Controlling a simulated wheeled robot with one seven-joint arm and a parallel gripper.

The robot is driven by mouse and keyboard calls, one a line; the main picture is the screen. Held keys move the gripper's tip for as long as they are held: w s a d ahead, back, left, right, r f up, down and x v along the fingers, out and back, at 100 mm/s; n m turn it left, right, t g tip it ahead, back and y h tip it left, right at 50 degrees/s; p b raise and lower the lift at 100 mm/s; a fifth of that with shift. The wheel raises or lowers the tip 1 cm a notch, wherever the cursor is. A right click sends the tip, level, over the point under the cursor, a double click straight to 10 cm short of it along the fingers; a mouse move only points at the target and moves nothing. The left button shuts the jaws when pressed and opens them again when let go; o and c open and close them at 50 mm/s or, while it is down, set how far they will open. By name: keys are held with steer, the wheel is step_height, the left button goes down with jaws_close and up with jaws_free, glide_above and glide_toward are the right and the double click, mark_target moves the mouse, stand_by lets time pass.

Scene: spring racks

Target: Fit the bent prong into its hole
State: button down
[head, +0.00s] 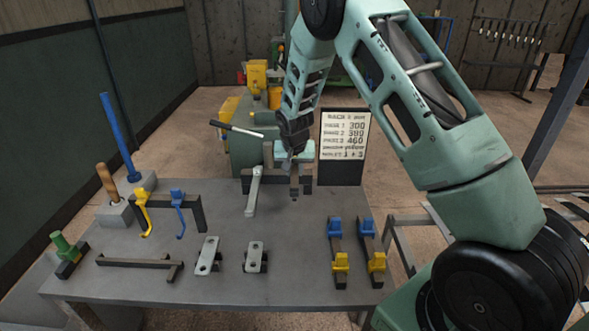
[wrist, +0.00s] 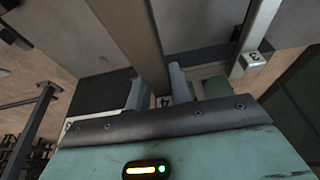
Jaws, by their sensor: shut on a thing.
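My gripper (head: 294,158) is at the back of the grey table, shut on a brown bar-like prong (head: 294,182). The prong hangs down in front of the dark rack (head: 306,184); I cannot tell whether it sits in a hole or is apart from the rack. A silver bent prong (head: 253,192) hangs at the rack, left of my gripper. Its end is tagged 3 in the wrist view (wrist: 252,58). The holes are hidden.
A rack with a yellow hook (head: 144,212) and a blue hook (head: 179,213) stands at left. Blue-and-yellow clamps (head: 340,260) and silver plates (head: 208,256) lie toward the front. A sign (head: 345,135) stands behind. The middle of the table (head: 300,225) is clear.

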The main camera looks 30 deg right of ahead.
steer(key=shift+f+b, duration=1.45)
steer(key=shift+f, duration=0.7)
steer(key=c, duration=1.2)
jaws_free()
steer(key=shift+o, duration=0.2)
steer(key=b+v, duration=0.2)
steer(key=v, duration=1.5)
steer(key=shift+r, duration=0.25)
